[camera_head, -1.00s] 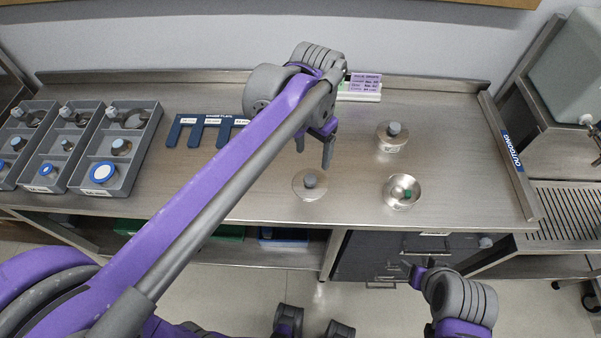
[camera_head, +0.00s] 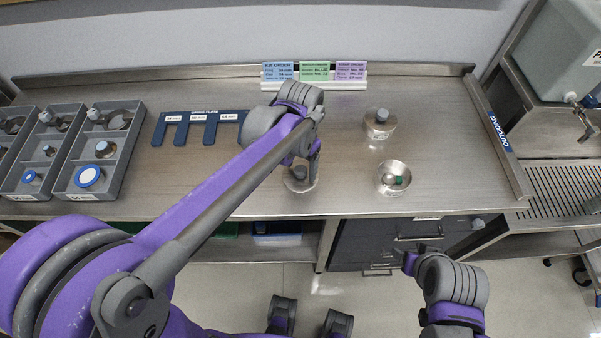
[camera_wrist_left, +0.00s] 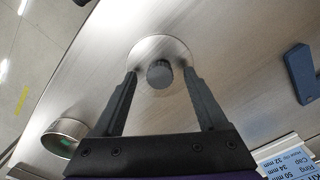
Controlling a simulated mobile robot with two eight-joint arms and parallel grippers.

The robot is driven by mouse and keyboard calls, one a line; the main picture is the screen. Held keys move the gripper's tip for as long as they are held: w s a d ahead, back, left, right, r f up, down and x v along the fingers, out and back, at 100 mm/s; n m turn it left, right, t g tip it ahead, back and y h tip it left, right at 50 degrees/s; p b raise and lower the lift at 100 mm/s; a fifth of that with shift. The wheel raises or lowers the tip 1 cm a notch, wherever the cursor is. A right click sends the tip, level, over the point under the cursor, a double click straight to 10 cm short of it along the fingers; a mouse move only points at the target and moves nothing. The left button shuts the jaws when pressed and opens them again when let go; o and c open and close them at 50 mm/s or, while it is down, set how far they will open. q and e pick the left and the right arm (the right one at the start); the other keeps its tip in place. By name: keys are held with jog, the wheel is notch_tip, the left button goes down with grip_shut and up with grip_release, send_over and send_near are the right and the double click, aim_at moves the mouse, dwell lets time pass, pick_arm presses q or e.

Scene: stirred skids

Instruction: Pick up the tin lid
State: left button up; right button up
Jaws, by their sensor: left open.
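The tin lid (camera_head: 291,187) is a flat, round silver disc with a grey knob (camera_wrist_left: 160,73) in its middle. It lies on the steel bench, left of an open round tin (camera_head: 393,189) with something green inside. My left gripper (camera_head: 303,172) is over the lid and partly hides it in the head view. In the left wrist view its two fingers (camera_wrist_left: 159,73) are open, one on each side of the knob, with gaps visible. My right gripper (camera_head: 409,263) is low in front of the bench, away from the lid; its jaw state is unclear.
A closed tin with a grey knob (camera_head: 380,122) stands behind the open tin. Grey compartment trays (camera_head: 68,184) and a blue gauge plate (camera_head: 183,117) are on the left. A card holder (camera_head: 314,84) stands at the back. An "OUTGOING" strip (camera_head: 498,131) runs along the right edge.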

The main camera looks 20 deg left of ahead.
pick_arm(q)
jog(key=shift+f, duration=0.2)
grip_shut()
jog(key=shift+r, duration=0.1)
